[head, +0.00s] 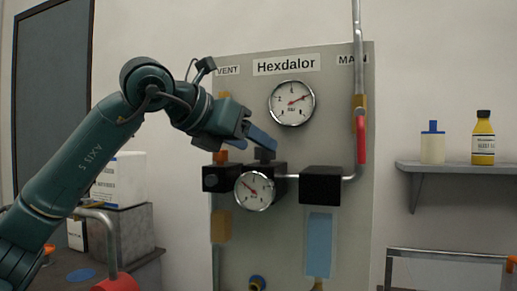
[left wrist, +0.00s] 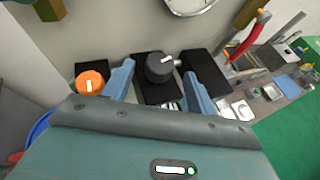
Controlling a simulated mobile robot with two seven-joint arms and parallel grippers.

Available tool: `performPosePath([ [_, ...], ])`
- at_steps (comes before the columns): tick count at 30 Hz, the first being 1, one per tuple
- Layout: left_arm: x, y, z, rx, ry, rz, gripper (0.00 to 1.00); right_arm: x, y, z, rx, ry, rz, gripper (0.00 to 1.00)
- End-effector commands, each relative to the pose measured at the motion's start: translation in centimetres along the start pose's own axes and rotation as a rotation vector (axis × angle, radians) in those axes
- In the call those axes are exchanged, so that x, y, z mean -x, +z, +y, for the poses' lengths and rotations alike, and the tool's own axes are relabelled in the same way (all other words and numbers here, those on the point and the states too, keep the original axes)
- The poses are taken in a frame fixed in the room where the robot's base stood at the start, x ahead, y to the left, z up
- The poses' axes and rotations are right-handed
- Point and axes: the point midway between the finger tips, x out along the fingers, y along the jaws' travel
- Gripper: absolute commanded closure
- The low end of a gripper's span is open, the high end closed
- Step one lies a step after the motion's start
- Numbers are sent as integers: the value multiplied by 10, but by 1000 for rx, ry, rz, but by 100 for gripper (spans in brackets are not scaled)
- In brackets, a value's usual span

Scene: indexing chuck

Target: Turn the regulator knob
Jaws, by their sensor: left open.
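The regulator knob (left wrist: 160,67) is dark grey with a white mark on top, on a black block. It also shows in the head view (head: 264,155), just beyond the fingers and partly hidden by them. My left gripper (left wrist: 157,72) is open, with one blue finger on each side of the knob. In the head view the left gripper (head: 262,139) reaches the panel from the left, above the lower gauge (head: 254,191). I cannot tell whether either finger touches the knob. My right gripper is in neither view.
An orange knob (left wrist: 90,82) sits left of the left finger. A black box (head: 320,185) stands right of the regulator. A red lever (head: 361,138) hangs on the vertical pipe at right. The upper gauge (head: 292,103) is above the gripper on the grey panel (head: 340,80).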

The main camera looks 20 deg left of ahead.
Motion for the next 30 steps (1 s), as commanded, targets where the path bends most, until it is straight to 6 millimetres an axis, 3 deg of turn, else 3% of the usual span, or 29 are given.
performPosePath([
  [6, 51, -1, 0, -1, 2, -5, 43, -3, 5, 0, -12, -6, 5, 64],
  [13, 90, 0, 0, 0, 1, -4, 43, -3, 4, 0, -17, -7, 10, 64],
  [19, 102, 0, 0, 0, 0, -1, 43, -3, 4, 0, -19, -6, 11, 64],
  [30, 102, 0, 0, 0, 0, -1, 43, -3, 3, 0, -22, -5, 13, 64],
])
